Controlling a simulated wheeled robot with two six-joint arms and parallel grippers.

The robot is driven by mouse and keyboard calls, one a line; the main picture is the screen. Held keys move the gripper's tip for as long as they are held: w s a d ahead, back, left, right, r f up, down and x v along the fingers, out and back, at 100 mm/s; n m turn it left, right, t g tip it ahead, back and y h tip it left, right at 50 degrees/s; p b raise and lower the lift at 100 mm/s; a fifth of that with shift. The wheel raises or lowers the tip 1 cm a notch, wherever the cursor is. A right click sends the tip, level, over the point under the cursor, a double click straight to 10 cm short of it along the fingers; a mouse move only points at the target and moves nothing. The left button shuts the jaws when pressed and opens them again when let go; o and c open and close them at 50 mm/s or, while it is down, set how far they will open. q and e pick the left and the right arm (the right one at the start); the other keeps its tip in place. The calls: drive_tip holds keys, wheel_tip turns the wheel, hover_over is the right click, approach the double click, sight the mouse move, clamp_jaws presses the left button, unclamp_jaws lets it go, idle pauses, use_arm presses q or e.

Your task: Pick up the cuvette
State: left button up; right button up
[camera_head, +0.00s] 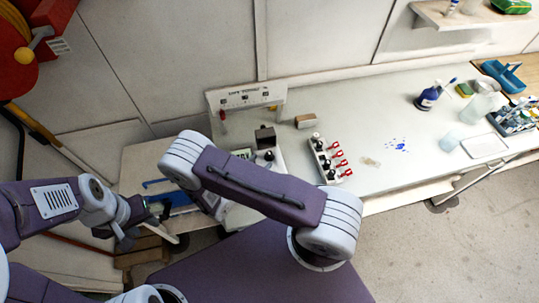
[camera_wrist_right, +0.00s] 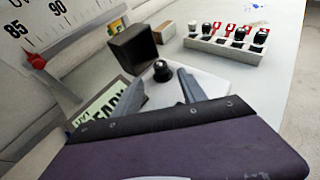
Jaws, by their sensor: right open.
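A small black-capped piece (camera_wrist_right: 161,71) stands upright on a white unit (camera_wrist_right: 205,82) in the right wrist view. I cannot tell whether it is the cuvette or a knob. It also shows in the head view (camera_head: 269,156). My right gripper (camera_wrist_right: 163,82) is open, with its two grey fingers on either side of this piece in the picture. Contact cannot be told.
A black open box (camera_wrist_right: 134,49) stands behind the piece, with a "READY" display (camera_wrist_right: 103,112) beside it. A rack (camera_head: 326,160) with several black- and red-topped pieces is to the right. A scale panel (camera_head: 246,98) stands behind. Bottles and trays occupy the bench's far right.

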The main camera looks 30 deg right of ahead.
sight(267, 156)
drive_tip(key=shift+w, duration=0.1)
drive_tip(key=shift+d+p, duration=0.3)
drive_tip(key=p+x, duration=0.2)
drive_tip(key=x, duration=0.2)
drive_tip(key=shift+d+r, duration=0.15)
drive_tip(key=shift+w+d+f, duration=0.15)
drive_tip(key=shift+d+f, duration=0.1)
drive_tip(key=shift+f, duration=0.05)
drive_tip(key=shift+a+r, duration=0.1)
drive_tip(key=shift+a, duration=0.05)
clamp_jaws()
